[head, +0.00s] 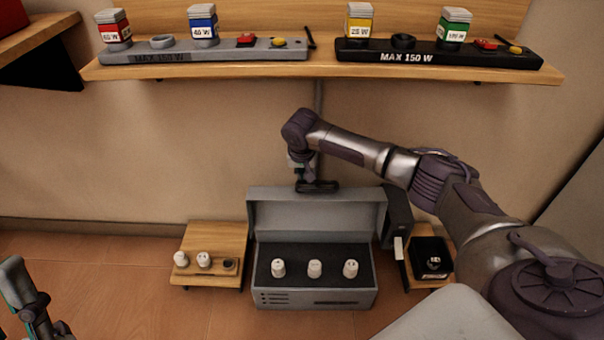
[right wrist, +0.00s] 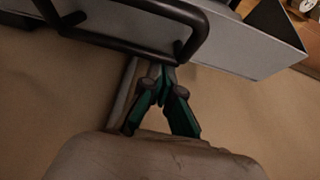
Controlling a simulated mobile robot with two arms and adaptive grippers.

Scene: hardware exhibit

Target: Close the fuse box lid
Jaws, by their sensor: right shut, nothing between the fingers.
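The grey fuse box (head: 315,299) stands on the floor by the wall. Its lid (head: 318,214) is open and raised at the back, inner face toward me. A black handle (head: 317,187) shows at the lid's top edge. My right gripper (head: 298,174) is at this edge, left of the handle's middle, partly hidden. In the right wrist view the gripper (right wrist: 166,84) is shut and empty, its tips close beside the handle (right wrist: 135,40) and the grey lid (right wrist: 245,45). I cannot tell whether they touch. My left gripper (head: 28,295) is at the lower left, its opening unclear.
Several white fuses (head: 314,269) stand inside the box. A low wooden stand (head: 213,240) is at its left, another with a black block (head: 431,256) at its right. Above, a wooden shelf (head: 325,71) carries two power strips.

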